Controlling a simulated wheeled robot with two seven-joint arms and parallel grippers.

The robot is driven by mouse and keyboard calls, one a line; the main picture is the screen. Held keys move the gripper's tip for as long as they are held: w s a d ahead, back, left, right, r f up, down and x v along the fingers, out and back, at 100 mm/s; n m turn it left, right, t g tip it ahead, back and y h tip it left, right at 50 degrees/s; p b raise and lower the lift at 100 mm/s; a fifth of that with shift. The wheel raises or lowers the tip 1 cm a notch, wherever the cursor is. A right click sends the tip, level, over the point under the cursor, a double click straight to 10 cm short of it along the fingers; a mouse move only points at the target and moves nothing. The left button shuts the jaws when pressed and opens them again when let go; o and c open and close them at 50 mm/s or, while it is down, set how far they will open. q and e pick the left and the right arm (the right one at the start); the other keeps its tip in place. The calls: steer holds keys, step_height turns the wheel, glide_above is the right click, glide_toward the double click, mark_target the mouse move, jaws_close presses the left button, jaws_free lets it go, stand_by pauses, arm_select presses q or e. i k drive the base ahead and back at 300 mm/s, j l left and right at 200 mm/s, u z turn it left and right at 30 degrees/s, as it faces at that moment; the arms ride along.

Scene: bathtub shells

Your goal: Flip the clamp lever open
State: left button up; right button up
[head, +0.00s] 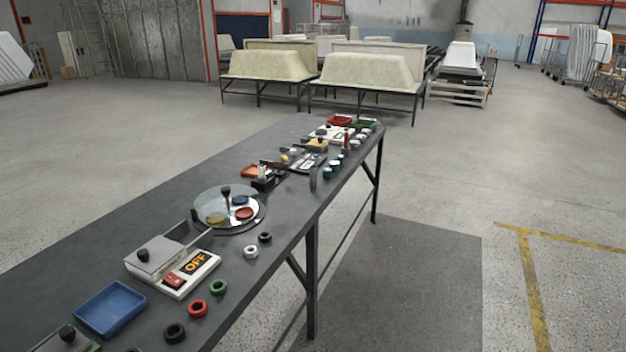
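A long dark grey table (130,235) carries several small devices. I cannot tell for certain which part is the clamp lever. A small upright red handle (346,140) stands among the parts toward the table's far end. Neither of my grippers is in view.
Nearer on the table are an OFF switch box (172,270), a blue tray (110,309), a round clear-covered turntable (228,210) and several loose rings (197,308). Bathtub shells (368,72) stand on racks behind. The floor right of the table is clear.

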mark_target(283, 158)
steer(key=u, duration=4.1)
steer(key=z, duration=4.1)
steer(key=i+l, duration=0.35)
steer(key=i, duration=0.15)
steer(key=i+l+z, duration=0.1)
steer(key=i+l, duration=0.25)
steer(key=i, duration=0.15)
steer(key=i+l, duration=0.3)
steer(key=i, duration=0.2)
steer(key=z, duration=0.05)
